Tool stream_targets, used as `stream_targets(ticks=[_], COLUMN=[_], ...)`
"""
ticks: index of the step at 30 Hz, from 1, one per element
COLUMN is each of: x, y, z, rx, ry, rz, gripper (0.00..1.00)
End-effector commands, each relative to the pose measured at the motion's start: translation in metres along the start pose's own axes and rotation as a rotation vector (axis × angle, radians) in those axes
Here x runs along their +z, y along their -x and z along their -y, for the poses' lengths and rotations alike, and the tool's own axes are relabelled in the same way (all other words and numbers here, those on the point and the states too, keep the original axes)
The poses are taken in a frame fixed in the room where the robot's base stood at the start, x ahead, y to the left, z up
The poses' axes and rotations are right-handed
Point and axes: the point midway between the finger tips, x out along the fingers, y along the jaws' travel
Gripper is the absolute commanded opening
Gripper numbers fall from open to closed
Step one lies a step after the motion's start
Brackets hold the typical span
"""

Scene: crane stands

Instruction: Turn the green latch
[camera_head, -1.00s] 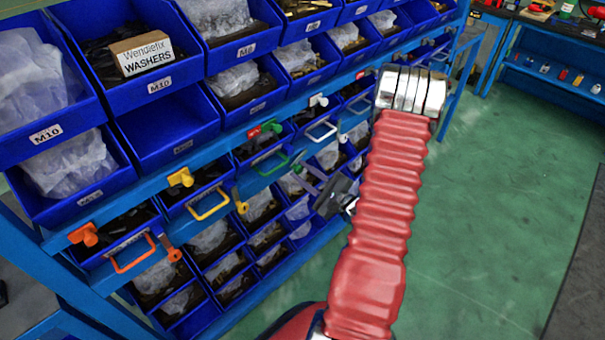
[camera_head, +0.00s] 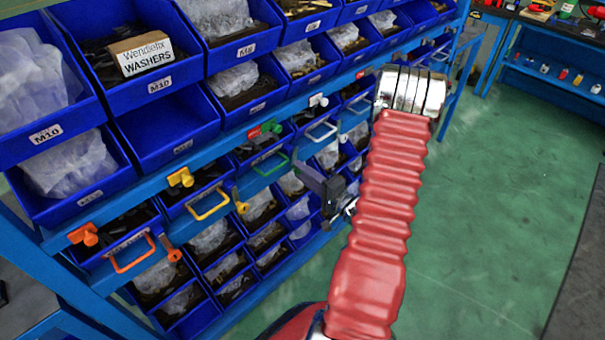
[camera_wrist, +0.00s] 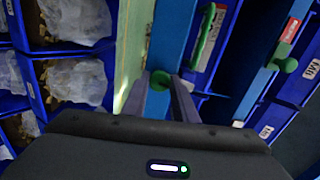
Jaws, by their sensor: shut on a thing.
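A green latch knob (camera_wrist: 159,77) shows in the wrist view between my two fingertips. My gripper (camera_wrist: 158,88) is shut on it. In the head view my gripper (camera_head: 299,170) reaches left to the lower blue rail, at the right end of the green drawer handle (camera_head: 271,165); its fingers largely hide the knob there. The green handle also shows in the wrist view (camera_wrist: 204,36), just right of the fingers. A second green latch (camera_head: 274,127), beside a red piece, is on the upper rail; it also shows at right in the wrist view (camera_wrist: 287,65).
Similar latches and handles line the rack: a yellow latch (camera_head: 181,177), an orange latch (camera_head: 84,235), a yellow handle (camera_head: 209,205) and an orange handle (camera_head: 132,255). Blue bins (camera_head: 168,128) fill the rack above and below. Green floor (camera_head: 490,200) is clear at right.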

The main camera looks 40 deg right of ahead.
Motion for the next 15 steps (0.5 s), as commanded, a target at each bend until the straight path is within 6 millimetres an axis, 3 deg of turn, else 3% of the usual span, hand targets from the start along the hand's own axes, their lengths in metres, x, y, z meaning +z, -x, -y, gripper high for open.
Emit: stream_targets(ticks=[15], x=[0.0054], y=[0.0007], z=[-0.0048], rx=[0.011], ry=[0.173], rz=[0.010], gripper=[0.03])
